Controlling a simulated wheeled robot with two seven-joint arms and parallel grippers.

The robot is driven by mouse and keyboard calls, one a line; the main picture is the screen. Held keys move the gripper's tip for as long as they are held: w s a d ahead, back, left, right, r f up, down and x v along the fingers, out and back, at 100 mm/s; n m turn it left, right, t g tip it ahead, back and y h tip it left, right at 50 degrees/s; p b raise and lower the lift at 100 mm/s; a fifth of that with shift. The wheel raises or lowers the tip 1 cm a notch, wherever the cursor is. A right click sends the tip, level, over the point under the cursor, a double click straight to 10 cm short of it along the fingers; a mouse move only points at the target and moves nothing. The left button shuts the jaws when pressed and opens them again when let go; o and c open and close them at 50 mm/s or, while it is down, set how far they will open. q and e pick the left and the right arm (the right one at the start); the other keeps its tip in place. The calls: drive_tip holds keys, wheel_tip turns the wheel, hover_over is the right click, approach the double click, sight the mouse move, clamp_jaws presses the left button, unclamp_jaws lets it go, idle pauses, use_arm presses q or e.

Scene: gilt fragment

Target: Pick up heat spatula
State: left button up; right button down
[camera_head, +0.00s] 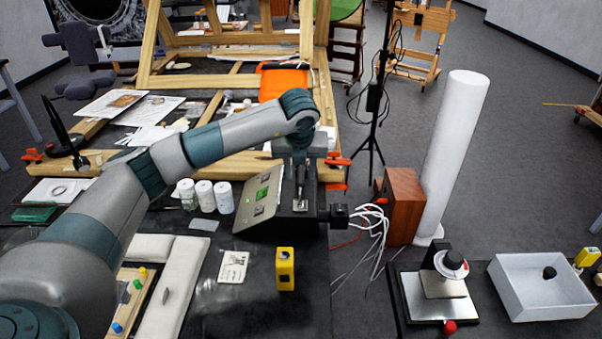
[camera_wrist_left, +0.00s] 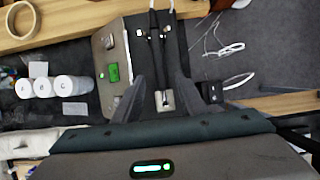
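The heat spatula appears to be the slim black tool (camera_wrist_left: 155,45) with a cable, lying along a dark stand beside the grey control box (camera_wrist_left: 113,66) with a green display. A small metal plate (camera_wrist_left: 165,100) shows at its near end, and also in the head view (camera_head: 300,205). My left gripper (camera_head: 300,178) points down over the stand. In the left wrist view its two grey fingers (camera_wrist_left: 155,76) are apart, one on each side of the tool. I cannot tell whether they touch it. My left gripper hides much of the tool in the head view. My right gripper is not in view.
White jars (camera_head: 205,196) stand left of the control box (camera_head: 259,196). A yellow device (camera_head: 285,268) is in front. White cables (camera_head: 375,222), a wooden box (camera_head: 404,203) and a white roll (camera_head: 455,150) are on the right. A wooden frame (camera_head: 230,82) stands behind.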

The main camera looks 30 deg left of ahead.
sight(301, 178)
use_arm(q)
drive_tip(key=shift+p+x, duration=0.65)
drive_tip(key=shift+x, duration=1.05)
clamp_jaws()
